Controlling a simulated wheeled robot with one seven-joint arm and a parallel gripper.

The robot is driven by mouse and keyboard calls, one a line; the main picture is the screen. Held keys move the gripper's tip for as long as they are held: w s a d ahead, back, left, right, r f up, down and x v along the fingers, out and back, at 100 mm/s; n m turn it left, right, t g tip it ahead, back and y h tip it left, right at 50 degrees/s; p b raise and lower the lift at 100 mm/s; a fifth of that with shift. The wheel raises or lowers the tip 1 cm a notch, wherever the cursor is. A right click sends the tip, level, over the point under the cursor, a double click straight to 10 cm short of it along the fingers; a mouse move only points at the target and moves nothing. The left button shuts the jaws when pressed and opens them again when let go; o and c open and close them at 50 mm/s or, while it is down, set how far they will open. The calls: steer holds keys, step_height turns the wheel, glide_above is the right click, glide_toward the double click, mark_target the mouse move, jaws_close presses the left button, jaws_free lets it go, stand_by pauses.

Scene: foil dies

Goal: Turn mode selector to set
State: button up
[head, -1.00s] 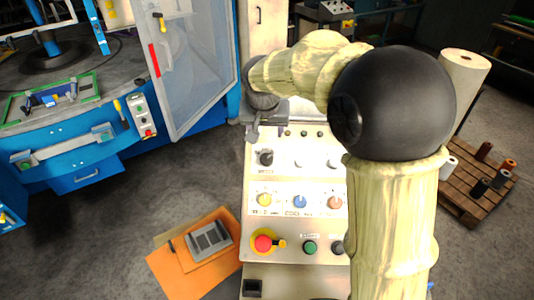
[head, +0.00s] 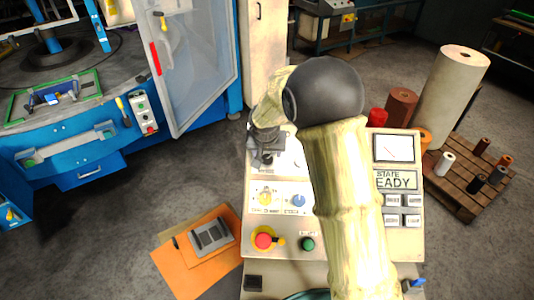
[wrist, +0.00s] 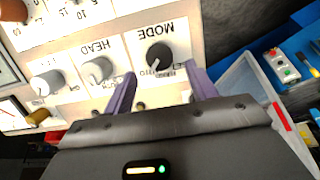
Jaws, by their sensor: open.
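The mode selector is a black round knob (wrist: 158,57) on a white plate printed MODE, upside down in the wrist view. A light pointer mark shows on it; its exact setting is too small to read. My gripper (wrist: 160,70) is open, its two purple fingers on either side of and just short of the knob in that view. I see no contact with the knob. In the head view my gripper (head: 264,149) hangs over the upper left of the control panel (head: 258,220), mostly hiding the knob there.
A HEAD knob (wrist: 97,70) and another pale knob (wrist: 47,83) sit beside the selector. A red emergency button (head: 264,241) and green button (head: 307,244) lie lower on the panel. A display (head: 396,181) shows READY. An open cabinet door (head: 197,65) stands behind left.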

mark_target(267, 157)
steer(key=shift+p+x, duration=0.8)
steer(key=shift+x, duration=1.6)
steer(key=c, duration=1)
